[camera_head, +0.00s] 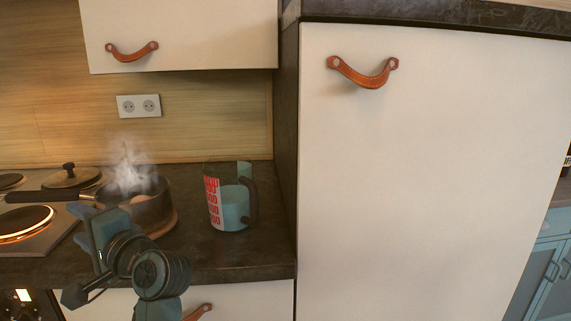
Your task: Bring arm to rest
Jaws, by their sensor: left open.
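My left gripper (76,252) is at the lower left of the head view, in front of the counter edge. Its fingers are spread apart, one up near the pot and one low by the drawer front. Nothing shows between them. My left arm comes up from the bottom edge. My right gripper is not in view.
A steaming pot (152,208) with a long dark handle stands just behind my gripper. A measuring jug (229,200) stands on the dark counter (245,258). A tall cabinet (420,180) fills the right.

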